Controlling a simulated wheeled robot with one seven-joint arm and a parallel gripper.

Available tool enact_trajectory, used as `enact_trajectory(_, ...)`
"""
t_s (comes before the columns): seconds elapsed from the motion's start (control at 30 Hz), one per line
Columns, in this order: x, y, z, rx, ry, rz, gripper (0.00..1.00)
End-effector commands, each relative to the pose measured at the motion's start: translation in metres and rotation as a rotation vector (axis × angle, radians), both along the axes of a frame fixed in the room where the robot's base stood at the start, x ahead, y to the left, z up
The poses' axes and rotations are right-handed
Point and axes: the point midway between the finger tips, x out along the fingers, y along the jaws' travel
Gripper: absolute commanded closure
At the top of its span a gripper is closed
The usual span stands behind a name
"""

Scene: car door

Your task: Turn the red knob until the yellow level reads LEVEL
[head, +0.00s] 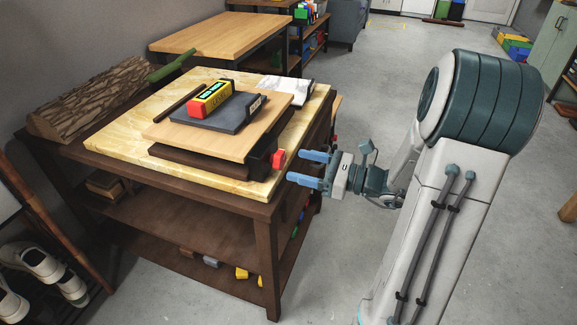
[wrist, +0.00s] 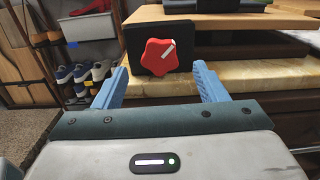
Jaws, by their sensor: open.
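The red knob (wrist: 160,57) is star-shaped with a white mark pointing to the upper right. It sits on a dark block at the front of the wooden board (head: 218,128); its edge also shows in the head view (head: 279,159). The yellow level (head: 211,98) lies on a dark slab (head: 220,115) on top of that board. Its green display shows, but I cannot read the text. My gripper (head: 305,169) is open and empty, a little apart from the knob and facing it. In the wrist view the knob shows between and beyond the two blue fingers (wrist: 158,88).
The pale slab (head: 110,140) lies on a dark wooden workbench (head: 240,207). White shoes (head: 38,265) are at the lower left. The floor right of the bench is clear around my arm.

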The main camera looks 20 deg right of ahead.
Motion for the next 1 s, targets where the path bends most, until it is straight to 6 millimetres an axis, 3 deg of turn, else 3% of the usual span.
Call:
enact_trajectory(0.23, 0.019, 0.026, -0.001, 0.000, 0.000, 0.000, 0.34)
enact_trajectory(0.6, 0.023, 0.031, 0.000, -0.001, 0.001, -0.002, 0.34)
enact_trajectory(0.63, 0.023, 0.031, 0.000, -0.001, 0.001, -0.001, 0.37)
enact_trajectory(0.8, 0.023, 0.031, 0.000, -0.001, 0.001, -0.001, 0.79)
enact_trajectory(1.0, 0.023, 0.031, 0.000, -0.017, -0.022, -0.001, 0.79)
